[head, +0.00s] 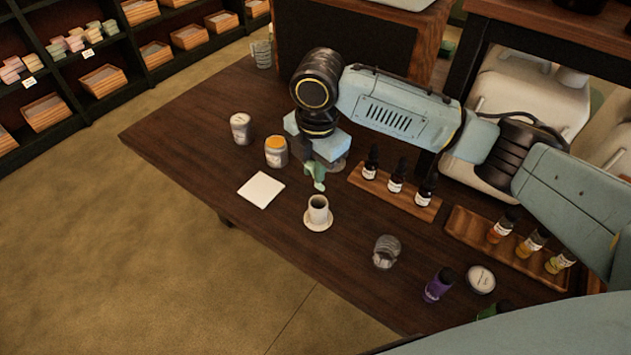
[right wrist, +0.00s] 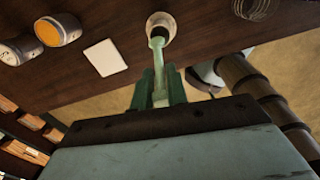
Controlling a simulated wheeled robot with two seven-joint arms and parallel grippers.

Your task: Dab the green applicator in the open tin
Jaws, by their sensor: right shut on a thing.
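My right gripper (head: 316,166) is shut on the green applicator (head: 319,184), which points down from its fingers above the table. The right wrist view shows the applicator (right wrist: 157,42) between the green fingers (right wrist: 158,88); its far end overlaps the pale cup (right wrist: 162,22). I cannot tell whether they touch. A pale tin with an orange top face (head: 276,151) stands to the left of the gripper, apart from the applicator. It also shows at the upper left of the right wrist view (right wrist: 58,30). The orange looks like its contents. My left gripper is not in view.
The pale cup (head: 318,208) stands on a saucer in front of the gripper. A white card (head: 261,190) and another pale tin (head: 240,129) are to the left. Dropper bottles stand in a wooden tray (head: 405,203) to the right. A clear glass (head: 386,252) stands nearer.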

